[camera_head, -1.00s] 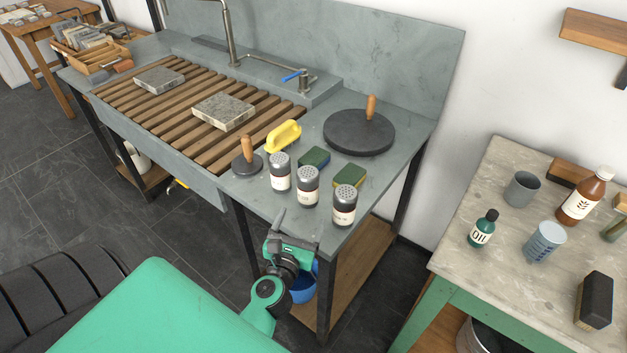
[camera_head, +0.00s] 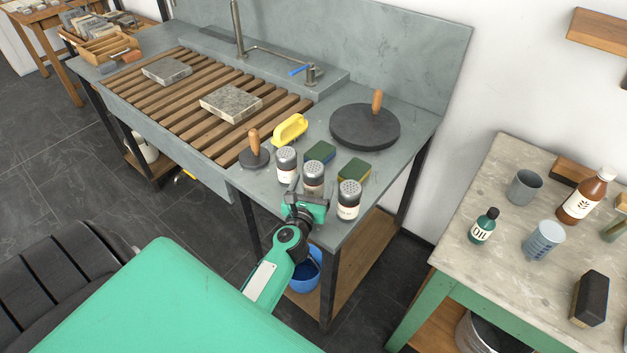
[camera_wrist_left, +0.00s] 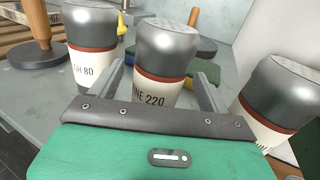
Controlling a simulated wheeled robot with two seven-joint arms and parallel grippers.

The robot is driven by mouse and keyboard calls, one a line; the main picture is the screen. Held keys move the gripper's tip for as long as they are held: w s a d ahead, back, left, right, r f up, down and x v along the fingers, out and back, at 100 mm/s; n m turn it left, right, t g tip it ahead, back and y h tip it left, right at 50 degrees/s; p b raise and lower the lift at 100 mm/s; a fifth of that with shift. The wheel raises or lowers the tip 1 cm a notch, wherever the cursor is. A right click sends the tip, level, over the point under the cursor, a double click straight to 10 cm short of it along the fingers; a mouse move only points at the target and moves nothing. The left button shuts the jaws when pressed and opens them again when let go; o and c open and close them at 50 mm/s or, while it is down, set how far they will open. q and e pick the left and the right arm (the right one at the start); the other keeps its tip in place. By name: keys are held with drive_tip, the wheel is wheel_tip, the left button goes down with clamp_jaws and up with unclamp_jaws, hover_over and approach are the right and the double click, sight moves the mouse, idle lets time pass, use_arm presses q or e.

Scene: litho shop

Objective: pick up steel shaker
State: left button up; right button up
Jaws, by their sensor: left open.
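Three steel shakers with perforated tops and cream labels stand upright in a row at the near right corner of the sink counter: the left shaker (camera_head: 286,165), the middle shaker (camera_head: 313,177) and the right shaker (camera_head: 349,200). My left gripper (camera_head: 307,199) is open at the middle shaker. In the left wrist view, the middle shaker (camera_wrist_left: 163,65), its label ending in "220", stands between the two fingers (camera_wrist_left: 160,88). The left shaker (camera_wrist_left: 90,45) and right shaker (camera_wrist_left: 278,100) stand outside the fingers. Whether the fingers touch the middle shaker is unclear. My right gripper is not in view.
A smaller handled disc (camera_head: 254,157) stands left. A side table (camera_head: 482,262) with bottles is at right.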

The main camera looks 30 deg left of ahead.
sight(315, 162)
use_arm(q)
drive_tip(key=x, duration=0.3)
drive_tip(key=shift+w+a+f, duration=0.1)
drive_tip(key=c, duration=1.2)
drive_tip(key=shift+o, duration=0.2)
wheel_tip(315, 162, up, 11)
drive_tip(key=p, duration=0.5)
drive_tip(key=shift+f+p, duration=0.2)
drive_tip(key=shift+p, duration=0.2)
wheel_tip(315, 162, up, 10)
drive_tip(key=p, duration=0.1)
drive_tip(key=shift+f, duration=0.25)
